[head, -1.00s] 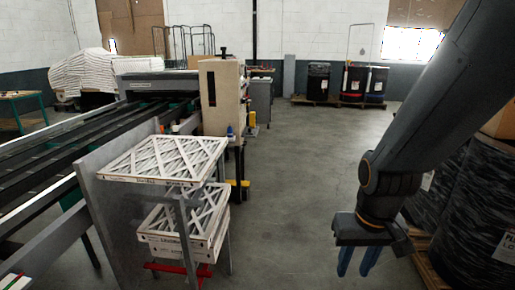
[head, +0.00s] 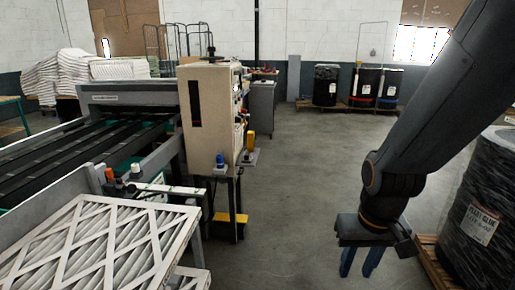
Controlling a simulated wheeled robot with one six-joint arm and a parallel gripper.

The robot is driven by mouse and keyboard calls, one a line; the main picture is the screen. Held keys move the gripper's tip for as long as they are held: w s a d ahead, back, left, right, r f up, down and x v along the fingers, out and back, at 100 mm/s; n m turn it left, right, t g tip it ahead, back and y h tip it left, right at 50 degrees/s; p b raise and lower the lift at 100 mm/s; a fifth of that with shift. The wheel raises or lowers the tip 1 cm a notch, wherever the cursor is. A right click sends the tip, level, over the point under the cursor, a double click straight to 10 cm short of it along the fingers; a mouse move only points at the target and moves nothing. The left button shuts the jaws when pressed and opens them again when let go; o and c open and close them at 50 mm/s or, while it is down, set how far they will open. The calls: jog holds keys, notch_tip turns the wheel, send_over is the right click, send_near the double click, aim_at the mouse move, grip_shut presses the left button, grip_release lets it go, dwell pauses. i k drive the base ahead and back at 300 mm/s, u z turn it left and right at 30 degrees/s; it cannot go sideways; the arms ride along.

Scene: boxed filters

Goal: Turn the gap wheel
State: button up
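A beige machine cabinet (head: 212,115) stands left of centre in the head view. On its top is a small dark wheel-like part with an upright post (head: 210,53), which looks like the gap wheel; its details are too small to tell. My gripper (head: 359,268) hangs at the lower right with its two blue fingers pointing down and apart. It is open and empty, well to the right of the cabinet and nearer to me, touching nothing.
Boxed filters (head: 95,245) are stacked at the lower left beside the conveyor (head: 60,155). A black-wrapped drum (head: 480,215) stands on a pallet at the right. Small bottles and a yellow item (head: 250,141) sit by the cabinet. The floor between is clear.

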aim_at(211, 59)
jog(key=i, duration=0.9)
jog(key=u, duration=0.55)
jog(key=i, duration=0.75)
jog(key=z, duration=0.05)
